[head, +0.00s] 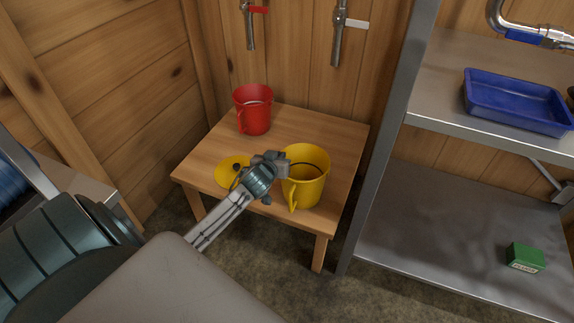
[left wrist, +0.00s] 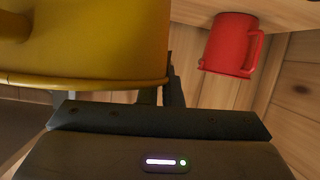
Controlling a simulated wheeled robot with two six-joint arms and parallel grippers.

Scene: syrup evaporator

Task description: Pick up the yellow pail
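The yellow pail (head: 306,186) stands upright on the front right of a small wooden table (head: 203,150), its handle towards the front. My left gripper (head: 284,162) is at the left side of the pail's rim. In the left wrist view the yellow pail (left wrist: 95,40) fills the upper left, and the dark fingers (left wrist: 163,92) of my left gripper lie close by its rim. Whether they are parted, or touch the wall, I cannot tell. A round yellow lid (head: 226,174) with a dark knob lies left of the gripper, partly hidden by it. My right gripper is not in view.
A red pail (head: 254,112) stands at the table's back left; it also shows in the left wrist view (left wrist: 231,43). Two taps (head: 339,35) hang on the wall behind. A metal shelf on the right holds a blue tray (head: 515,119) and a green box (head: 525,257).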

